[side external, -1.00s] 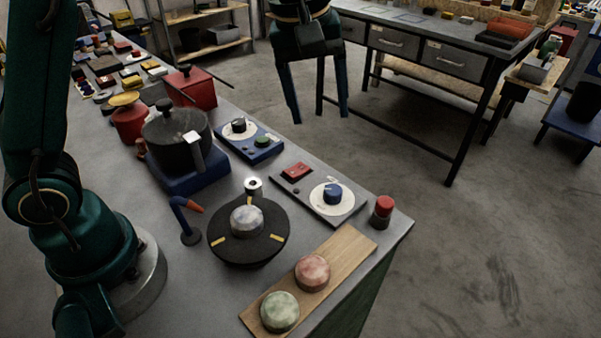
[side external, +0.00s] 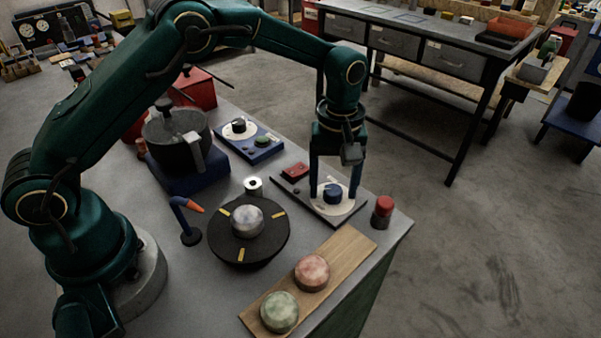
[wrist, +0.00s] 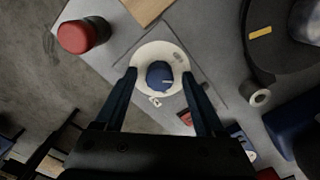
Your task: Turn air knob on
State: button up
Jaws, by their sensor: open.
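A blue knob (side external: 333,196) sits on a white round dial on a grey plate (side external: 294,189) near the bench's right end. The knob (wrist: 160,75) and its white dial (wrist: 145,53) also show in the wrist view. My gripper (side external: 333,193) is open and points down over the dial, with one finger on each side of the knob. In the wrist view the fingertips (wrist: 160,73) show a gap to the knob on both sides. I cannot tell whether the tips touch the dial.
A red button post (side external: 383,211) stands right of the plate. A black turntable (side external: 262,249) and a wooden board (side external: 345,255) are in front. A blue plate (side external: 262,154) with a black knob (side external: 239,125) is behind.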

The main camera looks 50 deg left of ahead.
grip_shut()
jog(key=shift+m, duration=0.4)
jog(key=m, duration=0.6)
jog(key=shift+m, duration=0.3)
jog(key=m, duration=0.4)
jog(key=shift+w, duration=0.1)
jog(key=shift+m, duration=1.7)
grip_release()
